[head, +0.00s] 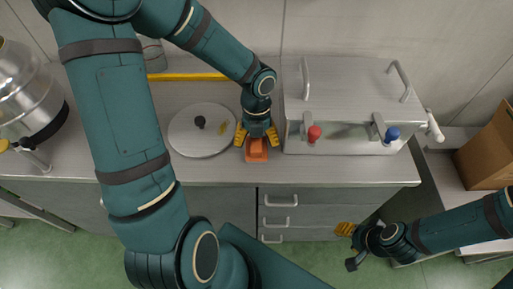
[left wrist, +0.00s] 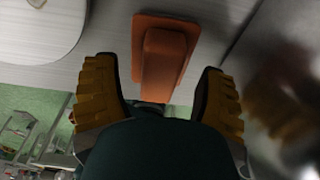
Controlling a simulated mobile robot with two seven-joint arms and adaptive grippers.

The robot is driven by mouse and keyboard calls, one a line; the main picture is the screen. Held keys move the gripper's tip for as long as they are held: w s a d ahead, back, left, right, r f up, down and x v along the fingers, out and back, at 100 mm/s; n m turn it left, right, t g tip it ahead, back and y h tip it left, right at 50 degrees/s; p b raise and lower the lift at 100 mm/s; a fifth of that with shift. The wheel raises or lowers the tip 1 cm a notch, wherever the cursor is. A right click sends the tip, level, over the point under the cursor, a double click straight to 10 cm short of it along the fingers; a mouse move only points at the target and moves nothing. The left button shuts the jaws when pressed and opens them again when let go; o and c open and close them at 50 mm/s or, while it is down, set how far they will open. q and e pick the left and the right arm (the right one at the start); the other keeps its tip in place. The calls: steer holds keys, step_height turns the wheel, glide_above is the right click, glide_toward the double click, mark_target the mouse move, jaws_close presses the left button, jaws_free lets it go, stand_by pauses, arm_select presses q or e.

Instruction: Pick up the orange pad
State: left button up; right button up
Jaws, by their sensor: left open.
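The orange pad (head: 257,152) lies on the grey counter near its front edge, with a raised block along its middle. It also shows in the left wrist view (left wrist: 166,50). My left gripper (head: 256,138) is above the pad, pointing down. Its yellow fingers are open, one on each side of the pad's raised part in the left wrist view (left wrist: 160,92). Whether the fingers touch the pad cannot be told. My right gripper (head: 352,246) is low at the right, in front of the drawers and away from the pad; its fingers look spread apart.
A metal box (head: 345,85) with a red and a blue handle stands close on the right. A steel vessel (head: 28,90) is far left. A cardboard box (head: 488,150) is at the right.

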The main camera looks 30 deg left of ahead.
mark_target(256, 141)
arm_select(q)
steer(key=shift+f, duration=0.65)
steer(key=shift+r, duration=0.1)
steer(key=shift+c, duration=0.2)
jaws_close()
steer(key=shift+s, duration=0.1)
step_height(256, 141, up, 9)
steer(key=p, duration=0.3)
steer(key=shift+r, duration=0.5)
